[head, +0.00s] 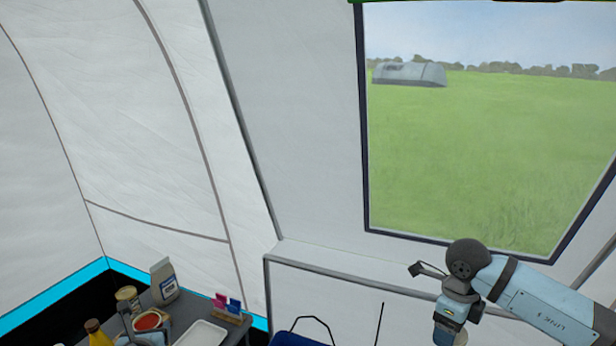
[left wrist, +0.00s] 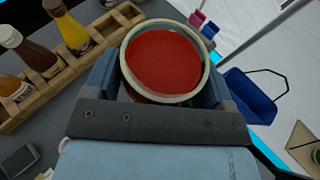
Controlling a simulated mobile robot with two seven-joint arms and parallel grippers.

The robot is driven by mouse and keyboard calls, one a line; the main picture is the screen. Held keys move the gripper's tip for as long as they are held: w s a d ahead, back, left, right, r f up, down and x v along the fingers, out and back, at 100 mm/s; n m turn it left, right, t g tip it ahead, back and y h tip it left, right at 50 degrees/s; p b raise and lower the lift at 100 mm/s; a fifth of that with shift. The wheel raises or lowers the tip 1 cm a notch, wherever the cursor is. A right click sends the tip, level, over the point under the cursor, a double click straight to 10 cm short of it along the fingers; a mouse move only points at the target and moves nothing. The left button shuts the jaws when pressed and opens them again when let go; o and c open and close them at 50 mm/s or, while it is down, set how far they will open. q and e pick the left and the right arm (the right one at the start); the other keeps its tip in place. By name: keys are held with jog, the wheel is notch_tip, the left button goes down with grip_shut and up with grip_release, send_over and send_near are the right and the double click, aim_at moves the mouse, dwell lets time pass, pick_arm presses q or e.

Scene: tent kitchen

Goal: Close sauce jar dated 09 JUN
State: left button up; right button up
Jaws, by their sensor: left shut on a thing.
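An open jar of red sauce (head: 149,320) stands on the grey table at the lower left of the head view. It fills the middle of the left wrist view (left wrist: 163,60), with its round pale rim and red surface uncovered. My left gripper (left wrist: 158,82) is shut on the jar, one finger on each side. No date can be read on it. My right arm hangs at the lower right of the head view, over a round tan thing (head: 447,334) cut by the picture's edge. Its fingers cannot be made out, nor whether they hold that thing.
A wooden rack (left wrist: 95,52) with several sauce bottles stands left of the jar. A pale-lidded jar (head: 127,297) and a grey bag (head: 164,281) stand behind it. A white tray (head: 201,334) and a wooden stand with pink and blue pieces (head: 229,306) are to the right.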

pick_arm(q)
jog(key=s+d+r+m+h, duration=0.1)
jog(key=s+d+r+h, duration=0.1)
jog(key=s+d, duration=0.5)
jog(key=s+d+r+m+h, duration=0.2)
jog(key=s+d+r, duration=0.3)
jog(key=s, duration=0.5)
jog(key=shift+s+d+r, duration=0.2)
jog(key=shift+s+d, duration=0.05)
jog(key=shift+d, duration=0.6)
pick_arm(e)
jog(key=s+a+f+n, duration=0.1)
jog(key=s+n, duration=0.4)
jog(key=n, duration=0.8)
jog(key=s+a+f+n, duration=0.2)
jog(key=s+n, duration=0.3)
jog(key=n, duration=0.8)
jog(key=shift+s+a+n, duration=0.25)
jog(key=shift+a+n, duration=0.05)
jog(key=shift+a, duration=0.25)
pick_arm(q)
jog(key=shift+w+d+r, duration=0.1)
pick_arm(e)
jog(key=shift+f, duration=0.1)
